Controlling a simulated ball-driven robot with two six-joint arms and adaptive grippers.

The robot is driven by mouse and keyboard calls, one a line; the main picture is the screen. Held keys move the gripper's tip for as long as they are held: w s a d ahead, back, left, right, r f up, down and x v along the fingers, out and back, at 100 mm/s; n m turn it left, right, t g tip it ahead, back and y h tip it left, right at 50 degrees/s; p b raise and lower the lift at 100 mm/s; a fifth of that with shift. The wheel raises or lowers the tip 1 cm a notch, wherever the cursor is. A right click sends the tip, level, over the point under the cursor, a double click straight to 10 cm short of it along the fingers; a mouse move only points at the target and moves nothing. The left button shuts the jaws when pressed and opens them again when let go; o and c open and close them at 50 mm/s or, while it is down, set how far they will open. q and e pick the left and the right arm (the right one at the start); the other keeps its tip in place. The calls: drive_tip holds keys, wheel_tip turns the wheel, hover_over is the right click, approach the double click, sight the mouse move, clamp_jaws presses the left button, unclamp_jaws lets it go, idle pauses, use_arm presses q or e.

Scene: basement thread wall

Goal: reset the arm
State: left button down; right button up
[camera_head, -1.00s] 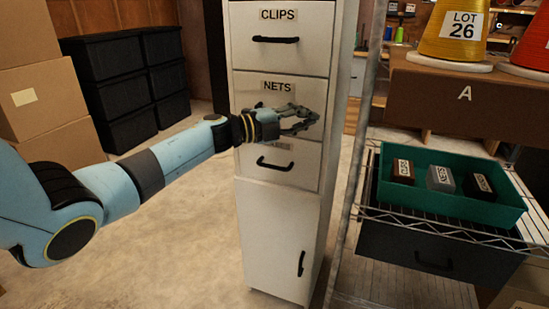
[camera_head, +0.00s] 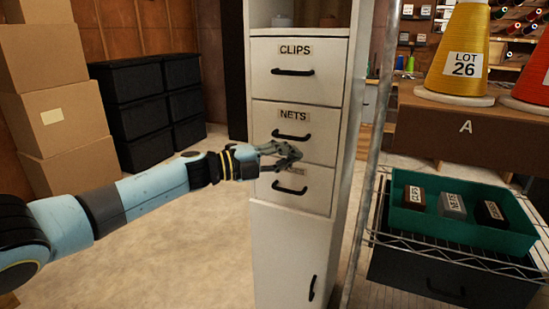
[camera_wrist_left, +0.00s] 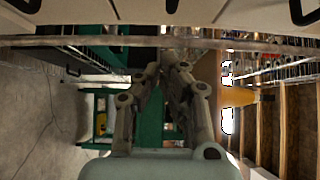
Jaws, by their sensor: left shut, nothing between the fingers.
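My left arm reaches in from the left in the head view. Its left gripper (camera_head: 287,157) is in front of the white drawer cabinet (camera_head: 284,240), between the handle of the NETS drawer (camera_head: 315,143) and the handle of the drawer below it. The fingers are shut and empty; they also show in the left wrist view (camera_wrist_left: 166,72). I cannot tell whether they touch the cabinet. The lower drawer's label is mostly hidden behind the gripper. The CLIPS drawer (camera_head: 325,72) and the NETS drawer look shut. My right gripper is not in view.
A wire shelf rack (camera_head: 385,240) stands to the right, holding a green tray (camera_head: 470,232) with several small labelled blocks. Above is a brown box marked A (camera_head: 420,104) under a yellow LOT 26 cone (camera_head: 469,35). Black bins (camera_head: 142,115) and cardboard boxes (camera_head: 75,162) stand left. Floor shows between.

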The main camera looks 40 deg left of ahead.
use_arm(q)
drive_tip(key=s+f+n+g+y, duration=0.1)
drive_tip(key=s+f+n+y, duration=0.3)
drive_tip(key=s+f, duration=0.55)
drive_tip(key=s+f+n+g+y, duration=0.15)
drive_tip(key=s+f+n, duration=0.4)
drive_tip(key=f, duration=0.75)
drive_tip(key=s+f+n+g+y, duration=0.1)
drive_tip(key=s+f+n+y, duration=0.3)
drive_tip(key=s+f, duration=0.55)
drive_tip(key=s+d+f+n+g, duration=0.1)
drive_tip(key=s+f+n+g, duration=0.2)
drive_tip(key=s+f, duration=0.3)
drive_tip(key=s+d+f+n+g, duration=0.2)
drive_tip(key=s+f+n+g, duration=0.2)
drive_tip(key=s, duration=1.2)
drive_tip(key=s+d+f+n+g, duration=0.2)
drive_tip(key=s+f+n+g, duration=0.1)
drive_tip(key=s+f, duration=0.6)
drive_tip(key=s+g+y, duration=0.1)
drive_tip(key=s, duration=0.2)
drive_tip(key=shift+d, duration=0.15)
